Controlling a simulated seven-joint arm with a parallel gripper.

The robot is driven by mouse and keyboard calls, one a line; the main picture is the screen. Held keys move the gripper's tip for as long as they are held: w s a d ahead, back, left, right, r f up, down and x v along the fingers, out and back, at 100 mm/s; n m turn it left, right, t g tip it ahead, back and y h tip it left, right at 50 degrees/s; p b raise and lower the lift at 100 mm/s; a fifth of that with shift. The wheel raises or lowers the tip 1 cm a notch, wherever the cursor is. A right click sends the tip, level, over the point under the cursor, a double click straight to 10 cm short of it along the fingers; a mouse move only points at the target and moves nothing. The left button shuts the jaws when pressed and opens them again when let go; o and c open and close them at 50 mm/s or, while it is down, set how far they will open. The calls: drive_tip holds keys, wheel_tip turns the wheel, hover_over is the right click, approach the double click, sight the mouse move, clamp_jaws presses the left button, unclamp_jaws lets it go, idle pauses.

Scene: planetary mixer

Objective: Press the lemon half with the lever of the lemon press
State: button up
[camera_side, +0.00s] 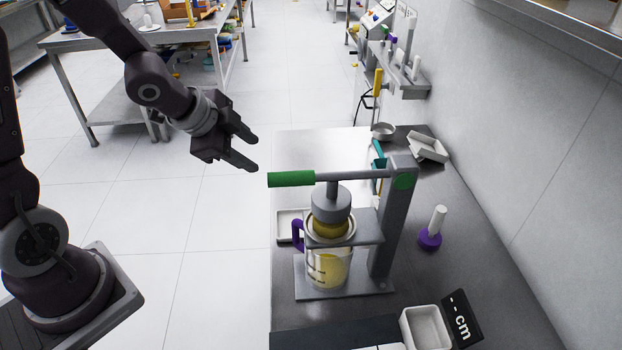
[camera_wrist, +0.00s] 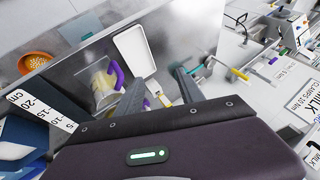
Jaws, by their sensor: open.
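The lemon press (camera_side: 391,225) stands on the metal table in the side view. Its lever (camera_side: 345,175) lies about level, with the green handle (camera_side: 291,179) pointing left. The grey plunger (camera_side: 331,203) hangs directly above the yellow lemon half (camera_side: 330,230); I cannot tell whether they touch. Below the lemon is a clear jug (camera_side: 328,268) with yellow liquid and a purple handle; a similar jug shows in the wrist view (camera_wrist: 103,88). My gripper (camera_side: 254,153) is open and empty, up and left of the green handle and apart from it. Its fingers also show in the wrist view (camera_wrist: 159,88).
A purple-based white tool (camera_side: 431,230) stands right of the press. A metal bowl (camera_side: 383,131) is behind the press. The wall bounds the right side; the space left of the table is clear.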

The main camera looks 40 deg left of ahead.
drive_tip(key=d+f+m+h, duration=0.1)
drive_tip(key=d+f+h, duration=0.1)
drive_tip(key=d+h, duration=0.1)
drive_tip(key=d+f+m+h, duration=0.2)
drive_tip(key=d+f+h, duration=0.1)
drive_tip(key=d+f+m+h, duration=0.1)
drive_tip(key=d+f+h, duration=0.2)
drive_tip(key=shift+s+d+m+t+h, duration=0.2)
drive_tip(key=shift+d+m+t+h, duration=0.1)
drive_tip(key=shift+d+h, duration=0.1)
drive_tip(key=r+t+h, duration=0.1)
drive_tip(key=s+d+r+h, duration=0.1)
drive_tip(key=h, duration=0.1)
drive_tip(key=s+d+r+t+h, duration=0.1)
drive_tip(key=h, duration=0.1)
drive_tip(key=shift+s+r+t, duration=0.2)
drive_tip(key=shift+r+t, duration=0.1)
drive_tip(key=n+t+h, duration=0.2)
drive_tip(key=n+t, duration=0.1)
drive_tip(key=t, duration=0.1)
approach(309, 173)
drive_tip(key=shift+x, duration=1.15)
drive_tip(key=x, duration=0.7)
clamp_jaws()
